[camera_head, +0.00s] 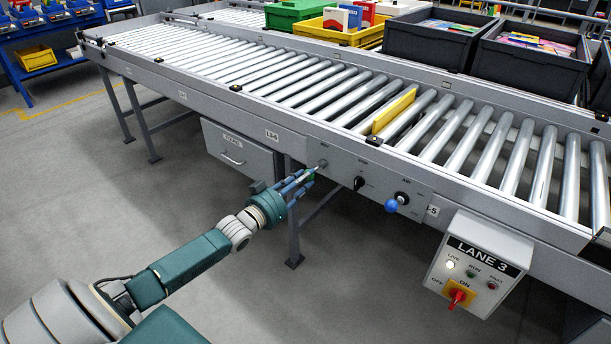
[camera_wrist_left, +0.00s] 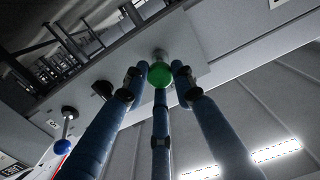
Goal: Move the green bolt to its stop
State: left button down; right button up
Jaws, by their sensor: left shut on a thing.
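The green bolt's round knob (camera_wrist_left: 160,75) shows in the left wrist view, in front of a light plate on the conveyor's side. My left gripper (camera_head: 306,177) is at the conveyor's side panel in the head view, with its blue fingers shut around the knob. Only a little of the green shows there between the fingers. The fingers also show in the wrist view, one on each side of the knob and one below it. The bolt's shaft and its stop are mostly hidden or too small to tell. My right gripper is not in view.
A black knob (camera_head: 359,183) and a blue ball handle (camera_head: 391,205) are on the same panel, to the right. A grey drawer (camera_head: 240,155) is to the left. The LANE 3 switch box (camera_head: 477,265) is farther right. A yellow plate (camera_head: 395,110) stands between the rollers.

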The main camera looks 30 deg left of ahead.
pick_arm(q)
jog(key=shift+r, duration=0.2)
jog(key=c, duration=1.7)
grip_release()
jog(key=o, duration=0.3)
jog(key=shift+s+r, duration=0.1)
jog(key=s+a, duration=0.1)
jog(key=s, duration=1.1)
jog(key=shift+f, duration=0.2)
